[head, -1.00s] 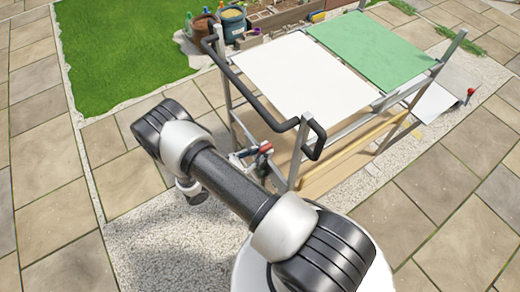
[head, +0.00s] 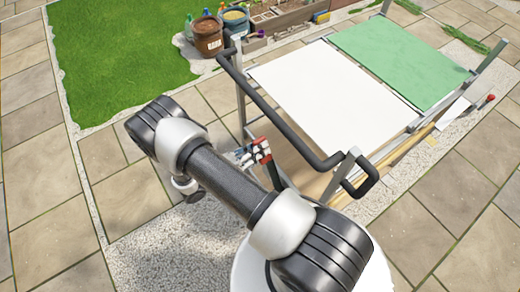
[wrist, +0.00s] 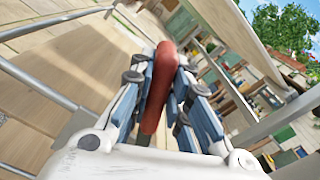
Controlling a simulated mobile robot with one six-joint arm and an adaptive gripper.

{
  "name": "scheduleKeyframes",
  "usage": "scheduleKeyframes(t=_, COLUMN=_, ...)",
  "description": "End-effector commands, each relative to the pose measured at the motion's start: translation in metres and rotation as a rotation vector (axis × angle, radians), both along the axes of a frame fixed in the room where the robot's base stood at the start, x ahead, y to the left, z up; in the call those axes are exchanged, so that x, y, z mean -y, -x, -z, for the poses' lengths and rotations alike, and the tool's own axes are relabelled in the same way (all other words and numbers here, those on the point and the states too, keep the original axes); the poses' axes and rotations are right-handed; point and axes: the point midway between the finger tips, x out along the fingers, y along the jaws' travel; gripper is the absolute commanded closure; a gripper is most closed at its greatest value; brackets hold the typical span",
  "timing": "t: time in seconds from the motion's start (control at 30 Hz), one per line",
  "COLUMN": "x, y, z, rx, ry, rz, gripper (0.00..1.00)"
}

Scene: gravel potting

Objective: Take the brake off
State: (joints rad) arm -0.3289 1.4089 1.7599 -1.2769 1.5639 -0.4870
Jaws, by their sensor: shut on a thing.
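A wheeled cart with a white top panel (head: 325,95), a green top panel (head: 400,60) and a black push handle (head: 280,120) stands right of my arm. A red lever (wrist: 160,88), which looks like the brake, runs upright between my fingers in the wrist view. My gripper (wrist: 165,95) is shut on it, with blue pads on both sides. In the head view my gripper (head: 250,155) is at the cart's near left side, below the push handle, with red showing at its fingers. The lever's lower end is hidden by the gripper.
A second red knob (head: 490,97) shows at the cart's far right. A brown pot (head: 207,37) and a dark bucket (head: 236,20) stand behind the cart by the lawn (head: 120,50). Paving on the left (head: 45,190) is clear.

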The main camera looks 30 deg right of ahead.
Motion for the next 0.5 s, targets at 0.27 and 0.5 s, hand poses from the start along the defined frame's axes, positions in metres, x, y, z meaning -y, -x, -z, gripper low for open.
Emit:
scheduleKeyframes(t=0.27, x=-0.0002, y=-0.0016, z=0.0042, rx=-0.029, ry=-0.002, rz=-0.002, gripper=1.0)
scheduleKeyframes(t=0.5, x=-0.0003, y=-0.0022, z=0.0049, rx=-0.03, ry=-0.005, rz=-0.004, gripper=1.0)
